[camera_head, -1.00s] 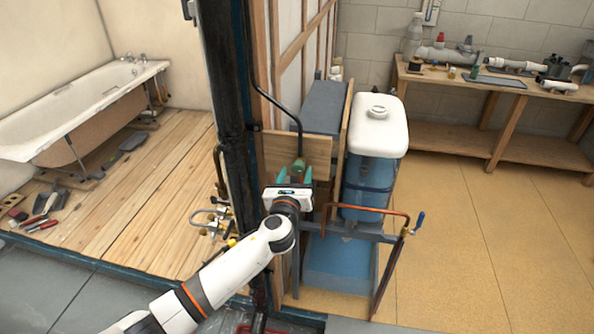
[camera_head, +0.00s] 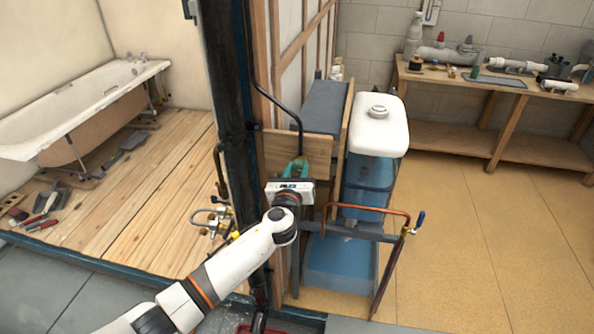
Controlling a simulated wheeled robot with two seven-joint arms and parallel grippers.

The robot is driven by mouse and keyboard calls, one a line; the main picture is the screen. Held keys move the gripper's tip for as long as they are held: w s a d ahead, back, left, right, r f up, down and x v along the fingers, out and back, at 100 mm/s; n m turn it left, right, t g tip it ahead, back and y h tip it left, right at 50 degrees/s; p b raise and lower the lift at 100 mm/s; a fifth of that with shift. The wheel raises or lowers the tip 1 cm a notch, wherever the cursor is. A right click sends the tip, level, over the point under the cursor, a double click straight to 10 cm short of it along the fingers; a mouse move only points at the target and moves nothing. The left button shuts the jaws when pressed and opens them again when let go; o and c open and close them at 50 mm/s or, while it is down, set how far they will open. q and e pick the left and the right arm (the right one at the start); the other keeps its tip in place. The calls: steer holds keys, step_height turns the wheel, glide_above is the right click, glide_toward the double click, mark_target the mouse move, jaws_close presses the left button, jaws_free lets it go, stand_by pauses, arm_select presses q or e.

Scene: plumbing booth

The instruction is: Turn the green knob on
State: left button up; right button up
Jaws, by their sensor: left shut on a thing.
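The green knob (camera_head: 299,164) is at the lower end of a black pipe, in front of a wooden board in the middle of the view. My left gripper (camera_head: 298,169) reaches up to it from the lower left. Its teal fingertips are shut on the knob from both sides and partly hide it. My right gripper is not in the view.
A black post (camera_head: 228,120) stands just left of the knob. A white-topped blue tank (camera_head: 378,125) stands to the right. A copper pipe with a blue-handled valve (camera_head: 420,219) juts out below it. Open floor (camera_head: 490,220) lies to the right.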

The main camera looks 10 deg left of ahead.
arm_select(q)
steer(key=shift+n, duration=0.3)
steer(key=n+b, duration=0.1)
steer(key=n, duration=0.2)
steer(key=shift+f+n, duration=0.1)
steer(key=shift+n, duration=0.3)
steer(key=n+b, duration=0.1)
steer(key=n, duration=0.3)
steer(key=shift+n, duration=0.3)
steer(key=n+b, duration=0.1)
steer(key=n, duration=0.3)
steer(key=n+b, duration=0.1)
steer(key=n, duration=0.3)
steer(key=shift+h, duration=0.3)
steer(key=shift+a+n, duration=0.1)
steer(key=shift+n, duration=0.3)
steer(key=o, duration=1)
